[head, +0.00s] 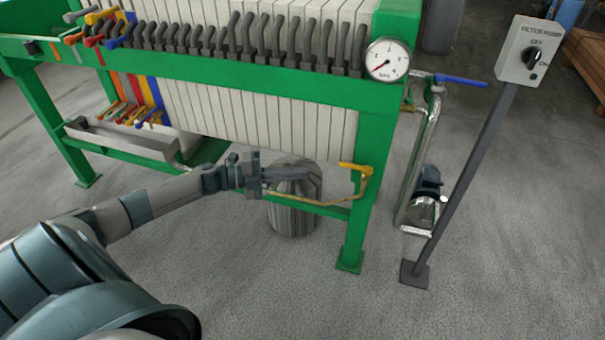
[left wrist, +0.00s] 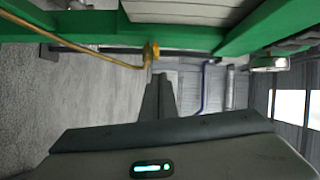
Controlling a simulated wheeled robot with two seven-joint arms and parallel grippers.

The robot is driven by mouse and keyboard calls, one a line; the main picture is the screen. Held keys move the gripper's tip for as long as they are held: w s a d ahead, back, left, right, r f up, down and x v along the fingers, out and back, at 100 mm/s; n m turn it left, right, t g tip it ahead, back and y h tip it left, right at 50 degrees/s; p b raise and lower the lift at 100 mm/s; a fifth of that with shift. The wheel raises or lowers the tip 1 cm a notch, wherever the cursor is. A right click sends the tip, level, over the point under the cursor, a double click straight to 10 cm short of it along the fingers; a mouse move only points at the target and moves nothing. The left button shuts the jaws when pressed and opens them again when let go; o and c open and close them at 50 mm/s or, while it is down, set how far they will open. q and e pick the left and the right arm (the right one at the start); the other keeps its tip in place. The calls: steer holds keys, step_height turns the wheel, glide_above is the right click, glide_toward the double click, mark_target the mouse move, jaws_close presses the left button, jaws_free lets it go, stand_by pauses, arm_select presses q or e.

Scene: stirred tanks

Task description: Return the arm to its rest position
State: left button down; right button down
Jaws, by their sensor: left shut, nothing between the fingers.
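My left arm reaches in from the lower left in the head view. My left gripper (head: 290,173) is shut and empty, in front of the upper part of a grey metal drum (head: 293,215), under the filter press. In the left wrist view its fingers (left wrist: 158,97) are together and point toward a yellow-handled valve (left wrist: 151,50). That yellow valve handle (head: 355,167) sits to the right of the fingertips in the head view, apart from them. My right gripper is not in view.
The green press frame (head: 362,190) stands close by, with pale plates (head: 250,120) above the gripper. A thin brass-coloured pipe (head: 330,203) runs below it. A pump control box (head: 530,50) on a post stands at right. The floor in front is clear.

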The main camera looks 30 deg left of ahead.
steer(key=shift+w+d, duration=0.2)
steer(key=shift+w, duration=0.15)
